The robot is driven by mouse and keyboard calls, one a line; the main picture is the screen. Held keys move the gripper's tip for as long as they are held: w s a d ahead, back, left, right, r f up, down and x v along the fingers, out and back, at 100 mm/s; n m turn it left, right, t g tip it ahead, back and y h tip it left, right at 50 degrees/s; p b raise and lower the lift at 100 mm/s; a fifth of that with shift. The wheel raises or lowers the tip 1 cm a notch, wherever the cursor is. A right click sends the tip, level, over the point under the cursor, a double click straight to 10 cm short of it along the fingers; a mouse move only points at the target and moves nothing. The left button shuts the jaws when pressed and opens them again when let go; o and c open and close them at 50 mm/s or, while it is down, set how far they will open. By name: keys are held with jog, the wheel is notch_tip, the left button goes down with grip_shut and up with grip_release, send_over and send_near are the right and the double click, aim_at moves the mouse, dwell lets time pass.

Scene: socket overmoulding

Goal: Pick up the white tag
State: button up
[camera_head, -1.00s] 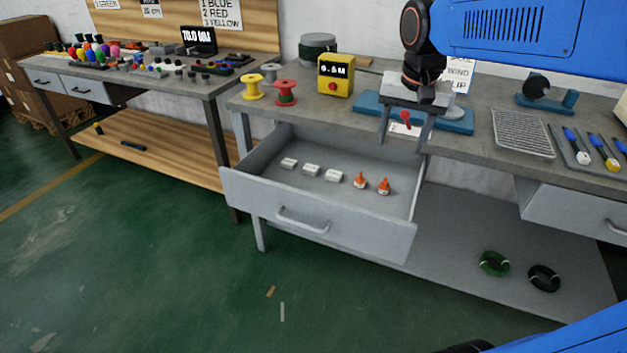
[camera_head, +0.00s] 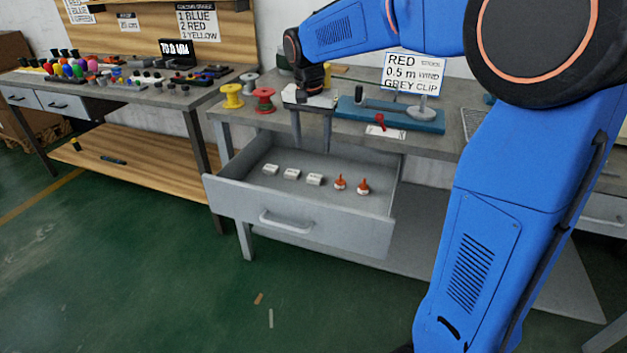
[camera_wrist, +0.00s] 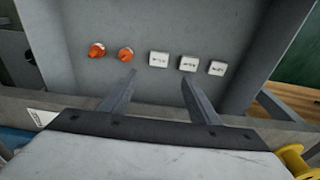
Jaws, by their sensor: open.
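Three small white tags (camera_head: 292,174) lie in a row in the open grey drawer (camera_head: 330,230). In the wrist view the same white tags (camera_wrist: 188,64) show dark lettering too small to read for certain. My gripper (camera_head: 312,148) is open with nothing between its fingers, above the back of the drawer near the bench edge. In the wrist view the open fingers (camera_wrist: 158,79) point toward the drawer floor. The nearest tag lies just beyond the fingertips, apart from them.
Two orange-red pieces (camera_head: 351,186) lie beside the tags in the drawer. A flat white card (camera_head: 386,132) and a blue fixture (camera_head: 420,124) are on the bench. Red and yellow spools (camera_head: 264,100) stand left of my gripper. The drawer walls surround the tags.

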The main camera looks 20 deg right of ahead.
send_over(315, 177)
jog(key=f, duration=0.6)
jog(key=shift+a+f, duration=0.15)
jog(key=shift+a, duration=0.1)
jog(key=shift+d+f, duration=0.15)
jog(key=shift+f, duration=2.65)
jog(key=c, duration=1.1)
